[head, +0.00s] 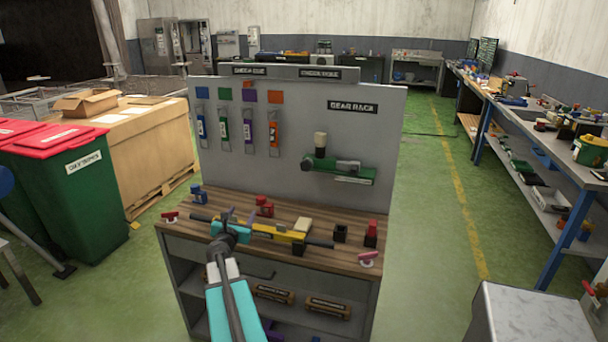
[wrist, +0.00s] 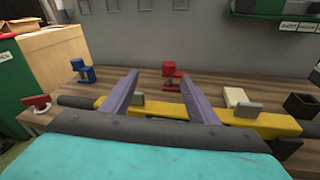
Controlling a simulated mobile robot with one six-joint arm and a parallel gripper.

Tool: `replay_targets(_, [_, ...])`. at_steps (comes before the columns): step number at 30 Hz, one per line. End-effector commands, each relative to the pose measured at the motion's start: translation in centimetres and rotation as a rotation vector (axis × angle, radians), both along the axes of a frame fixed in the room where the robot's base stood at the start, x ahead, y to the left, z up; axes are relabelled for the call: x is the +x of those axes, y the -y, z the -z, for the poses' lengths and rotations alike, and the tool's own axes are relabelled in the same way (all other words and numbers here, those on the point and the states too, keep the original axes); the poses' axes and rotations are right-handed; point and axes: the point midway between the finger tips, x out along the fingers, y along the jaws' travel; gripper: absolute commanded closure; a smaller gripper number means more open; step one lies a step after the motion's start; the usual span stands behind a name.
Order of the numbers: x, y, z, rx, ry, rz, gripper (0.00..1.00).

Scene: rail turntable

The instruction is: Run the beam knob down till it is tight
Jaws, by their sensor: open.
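A yellow beam (head: 270,232) lies across the wooden bench top, with dark rod ends sticking out at both sides. In the wrist view the yellow beam (wrist: 272,125) runs left to right just past my gripper's palm. A grey tab-like piece (wrist: 248,112) stands up on its right part, and a smaller grey piece (wrist: 137,99) shows near the left finger. I cannot tell which of these is the knob. My gripper (head: 241,215) is over the left half of the beam. Its two purple fingers (wrist: 160,77) are spread wide with nothing between them; the palm hides part of the beam.
A red clamp-like piece (wrist: 170,76) and a blue one (wrist: 84,71) stand behind the beam. A beige block (wrist: 235,97) and a black open box (wrist: 300,104) are at right. A grey upright panel (head: 220,165) with hung tools closes the back of the bench.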

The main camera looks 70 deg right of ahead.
Motion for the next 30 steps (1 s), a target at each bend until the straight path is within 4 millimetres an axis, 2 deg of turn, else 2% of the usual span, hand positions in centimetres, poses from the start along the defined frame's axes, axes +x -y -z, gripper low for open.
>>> replay_targets(1, [-1.7,1.6,-1.1,-0.022,-0.008,0.022,0.46])
replay_targets(6, [-7.7,6.0,-4.5,-0.071,-0.010,0.104,0.46])
replay_targets(9, [-11.0,8.0,-6.3,-0.096,-0.011,0.147,0.46])
replay_targets(13, [-14.2,9.7,-8.0,-0.121,-0.015,0.187,0.46])
replay_targets(18, [-16.1,10.6,-8.9,-0.133,-0.017,0.210,0.46])
replay_targets(30, [-16.2,10.7,-9.0,-0.134,-0.017,0.212,0.46])
